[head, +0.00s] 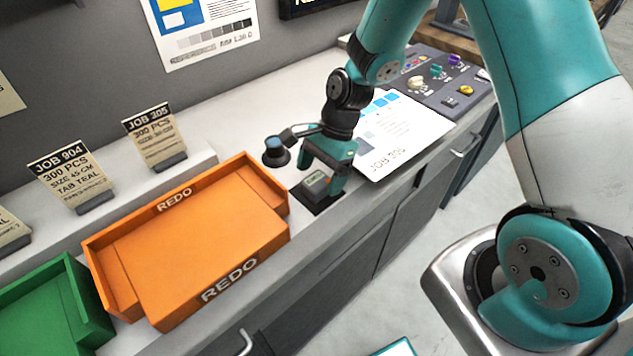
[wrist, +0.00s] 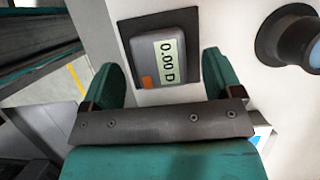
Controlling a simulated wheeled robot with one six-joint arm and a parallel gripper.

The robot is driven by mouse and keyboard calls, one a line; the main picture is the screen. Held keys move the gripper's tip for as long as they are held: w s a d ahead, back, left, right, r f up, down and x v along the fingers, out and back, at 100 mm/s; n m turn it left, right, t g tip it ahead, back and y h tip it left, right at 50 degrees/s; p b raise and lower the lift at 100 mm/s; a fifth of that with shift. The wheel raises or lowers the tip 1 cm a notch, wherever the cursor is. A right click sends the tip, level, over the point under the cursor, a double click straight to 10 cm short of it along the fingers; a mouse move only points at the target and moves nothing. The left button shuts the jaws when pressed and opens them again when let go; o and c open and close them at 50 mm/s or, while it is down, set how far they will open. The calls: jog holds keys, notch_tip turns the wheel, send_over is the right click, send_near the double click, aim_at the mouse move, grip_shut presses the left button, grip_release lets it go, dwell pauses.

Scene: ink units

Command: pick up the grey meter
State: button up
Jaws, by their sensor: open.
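The grey meter (head: 316,184) lies on a black pad (head: 303,199) on the counter, right of the orange tray. In the wrist view the meter (wrist: 148,48) shows a pale display reading "0.00 D" and an orange button. My gripper (head: 328,184) is over the meter in the head view, with a finger hiding part of it. In the wrist view my gripper (wrist: 162,75) is open, with one teal finger on each side of the meter's near end. I cannot tell whether the fingers touch it.
An orange REDO tray (head: 222,280) stands left of the meter, with a green tray (head: 90,300) beyond it. A dark round device (head: 275,153) is close behind my gripper. A printed sheet (head: 405,135) and a control panel (head: 440,80) are to the right. Job cards (head: 153,138) stand behind.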

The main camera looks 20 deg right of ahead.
jog(key=shift+x, duration=1.2)
jog(key=c, duration=1)
jog(key=shift+c, duration=0.2)
jog(key=shift+r, duration=0.15)
